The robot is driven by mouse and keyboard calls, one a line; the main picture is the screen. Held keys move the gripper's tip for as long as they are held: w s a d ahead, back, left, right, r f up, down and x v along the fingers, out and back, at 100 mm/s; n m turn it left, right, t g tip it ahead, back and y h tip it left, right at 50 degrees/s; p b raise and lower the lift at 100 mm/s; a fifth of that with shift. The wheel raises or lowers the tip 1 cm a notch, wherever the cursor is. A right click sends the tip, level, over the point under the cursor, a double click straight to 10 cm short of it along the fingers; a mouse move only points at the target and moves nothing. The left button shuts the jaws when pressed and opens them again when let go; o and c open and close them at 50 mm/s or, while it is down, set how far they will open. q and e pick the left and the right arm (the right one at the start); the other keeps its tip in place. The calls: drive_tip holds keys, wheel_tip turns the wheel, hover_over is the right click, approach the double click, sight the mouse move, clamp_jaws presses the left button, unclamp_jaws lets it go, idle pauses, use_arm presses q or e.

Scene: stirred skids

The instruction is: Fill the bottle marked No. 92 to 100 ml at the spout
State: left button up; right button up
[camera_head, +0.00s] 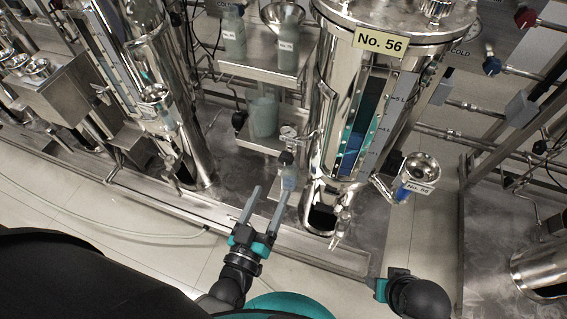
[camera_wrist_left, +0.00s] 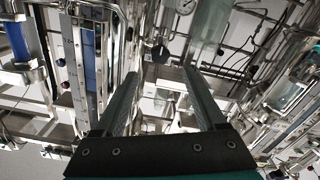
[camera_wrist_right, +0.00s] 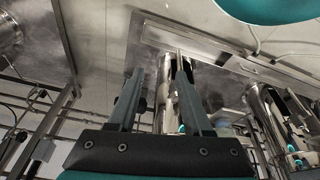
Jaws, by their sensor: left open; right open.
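A steel tank with the sign No. 56 (camera_head: 380,42) stands right of centre, with a sight glass and litre scale. A spout (camera_head: 340,228) is low on its front. Grey-green bottles stand on the shelf, one at the left (camera_head: 232,35) and one at the right (camera_head: 287,48); I cannot read their labels. I cannot make out No. 92 anywhere. My right gripper (camera_wrist_right: 160,65) is open and empty.
A steel funnel cup tagged No. 56 (camera_head: 418,172) sticks out right of the tank. A translucent beaker (camera_head: 263,116) stands on a lower shelf. Another tank (camera_head: 160,90) is at the left. A hose (camera_head: 100,222) lies on the tiled floor. The skid's front edge (camera_head: 325,258) is low.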

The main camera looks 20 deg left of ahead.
sight(285, 162)
use_arm(q)
drive_tip(key=w+b, duration=0.2)
drive_tip(key=w, duration=0.6)
drive_tip(key=shift+w+d, duration=0.15)
drive_tip(key=shift+w, duration=0.85)
use_arm(e)
wheel_tip(285, 162, up, 6)
drive_tip(key=t, duration=0.1)
drive_tip(key=shift+w, duration=0.45)
use_arm(q)
clamp_jaws()
